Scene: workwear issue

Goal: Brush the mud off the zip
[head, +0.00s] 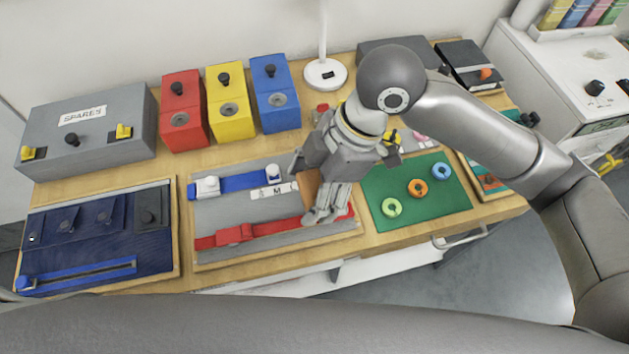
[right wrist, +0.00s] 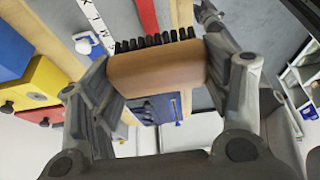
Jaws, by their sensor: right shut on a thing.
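My right gripper (head: 322,212) is shut on a brush, above the right part of the grey strap board. The brush (right wrist: 155,72) has a tan wooden block and a row of black bristles; in the head view only a brown part of it (head: 309,187) shows behind the fingers. The zip (head: 82,274) is a blue strip along the lower part of a navy cloth board (head: 90,228) at the far left, well apart from the brush. I cannot make out mud on it at this size. The navy board also shows beyond the brush in the right wrist view. My left gripper is not in view.
The grey board (head: 220,213) with blue and red straps lies between the zip and the green mat (head: 380,215) with its rings. Red (head: 183,110), yellow (head: 230,102) and blue (head: 274,92) boxes and a grey SPARES box (head: 85,130) stand along the back.

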